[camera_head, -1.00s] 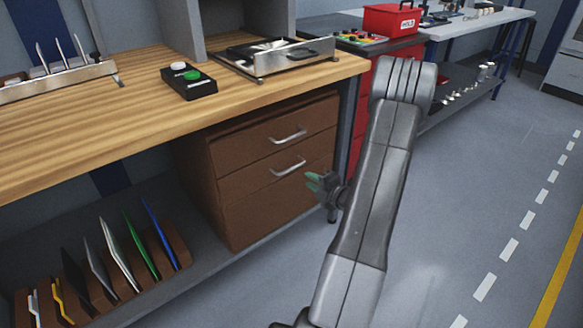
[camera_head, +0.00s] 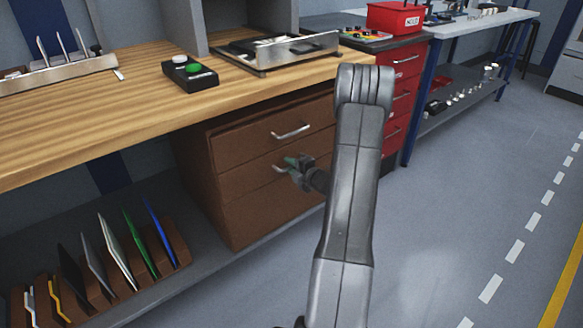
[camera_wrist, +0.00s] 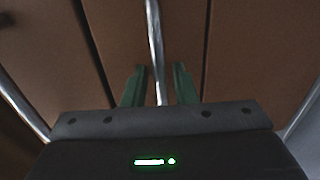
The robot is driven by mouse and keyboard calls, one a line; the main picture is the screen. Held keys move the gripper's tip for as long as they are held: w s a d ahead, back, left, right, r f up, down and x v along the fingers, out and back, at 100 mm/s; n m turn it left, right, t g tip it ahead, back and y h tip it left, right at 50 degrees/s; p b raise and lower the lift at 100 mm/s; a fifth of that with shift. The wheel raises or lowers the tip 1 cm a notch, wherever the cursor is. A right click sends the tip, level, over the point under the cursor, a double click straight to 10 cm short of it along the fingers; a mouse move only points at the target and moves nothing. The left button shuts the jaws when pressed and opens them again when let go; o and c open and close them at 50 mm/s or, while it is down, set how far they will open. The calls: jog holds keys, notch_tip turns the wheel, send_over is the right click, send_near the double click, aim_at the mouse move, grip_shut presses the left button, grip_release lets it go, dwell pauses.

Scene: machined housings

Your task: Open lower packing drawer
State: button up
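The brown drawer unit (camera_head: 240,200) stands under the wooden bench, its drawers looking shut. Its upper handle (camera_head: 291,131) is a silver bar, clear of my gripper. The lower handle (camera_head: 280,168) is partly hidden by my gripper (camera_head: 291,162), which is right at it. In the wrist view my gripper (camera_wrist: 158,86) has its two green fingers apart, one on each side of a silver handle bar (camera_wrist: 154,40). The bar reaches between the fingertips. A gap shows beside the fingers, so they do not look closed on it.
The wooden bench top (camera_head: 110,110) overhangs the drawers, with a black button box (camera_head: 190,75) and a metal tray (camera_head: 275,50) on it. Folders stand in a rack (camera_head: 170,235) on the lower shelf. A red cabinet (camera_head: 400,95) is to the right. The floor in front is free.

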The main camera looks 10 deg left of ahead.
grip_shut()
jog(key=f+p+v, duration=0.3)
jog(key=p+v, duration=0.1)
jog(key=v, duration=1.1)
jog(key=s+d+f+p+v, duration=0.1)
jog(key=f+p+v, duration=0.2)
jog(key=v, duration=1.2)
jog(key=shift+d+f+p, duration=0.2)
jog(key=shift+d+p, duration=0.15)
jog(key=shift+p, duration=0.05)
jog(key=shift+s, duration=0.1)
grip_release()
